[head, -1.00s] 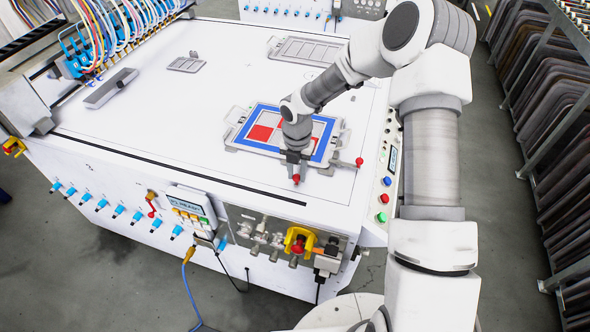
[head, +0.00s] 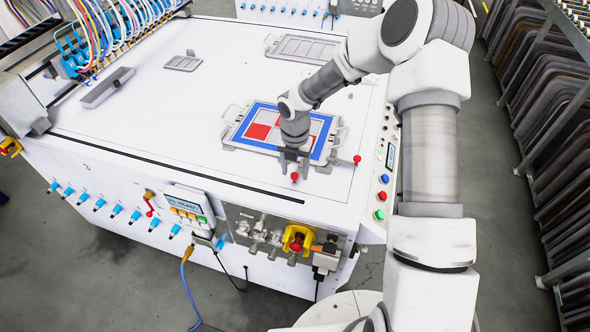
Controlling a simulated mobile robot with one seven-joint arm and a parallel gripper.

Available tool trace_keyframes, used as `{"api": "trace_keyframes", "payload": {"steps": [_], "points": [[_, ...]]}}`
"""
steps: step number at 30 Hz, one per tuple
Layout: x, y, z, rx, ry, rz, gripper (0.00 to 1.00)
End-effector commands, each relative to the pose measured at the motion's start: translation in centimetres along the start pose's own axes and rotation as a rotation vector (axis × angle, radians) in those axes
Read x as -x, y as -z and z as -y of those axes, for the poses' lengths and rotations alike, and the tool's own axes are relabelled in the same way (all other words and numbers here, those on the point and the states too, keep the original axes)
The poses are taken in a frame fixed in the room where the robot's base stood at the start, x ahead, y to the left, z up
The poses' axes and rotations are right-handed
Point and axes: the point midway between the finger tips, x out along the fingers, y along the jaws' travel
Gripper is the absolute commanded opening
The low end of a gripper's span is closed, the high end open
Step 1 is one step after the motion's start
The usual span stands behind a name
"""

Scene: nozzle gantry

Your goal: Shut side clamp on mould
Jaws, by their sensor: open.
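The mould (head: 237,139) is a grey frame holding a blue-bordered panel with red and white blocks, flat on the white table. Two small red knobs show near its front right: the side clamp's knob (head: 357,159) at right, on a thin lever, and another red knob (head: 294,176) just under my gripper. I cannot tell which belongs to the side clamp on closer detail. My gripper (head: 294,165) is open, pointing down at the mould's front edge, close above the nearer knob. My arm hides part of the mould's right side.
The white table (head: 170,120) has free room left of the mould. Other grey frames (head: 302,49) and small grey parts (head: 184,63) lie toward the back. A control strip with coloured buttons (head: 381,195) runs along the right edge. Hoses and nozzles (head: 110,35) stand at back left.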

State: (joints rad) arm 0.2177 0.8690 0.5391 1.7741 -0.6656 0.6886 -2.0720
Motion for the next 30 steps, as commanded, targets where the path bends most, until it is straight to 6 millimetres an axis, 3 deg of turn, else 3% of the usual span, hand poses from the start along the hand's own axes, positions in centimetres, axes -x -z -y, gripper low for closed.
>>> {"api": "trace_keyframes", "payload": {"steps": [5,19,24,30], "points": [[2.9,-0.1,0.0,-0.001,-0.001,0.004,0.60],[14.0,-0.1,0.0,-0.002,-0.001,0.005,0.60],[16.2,-0.1,0.0,0.000,0.000,0.003,0.60],[17.0,0.0,0.0,-0.001,0.000,0.000,0.60]]}}
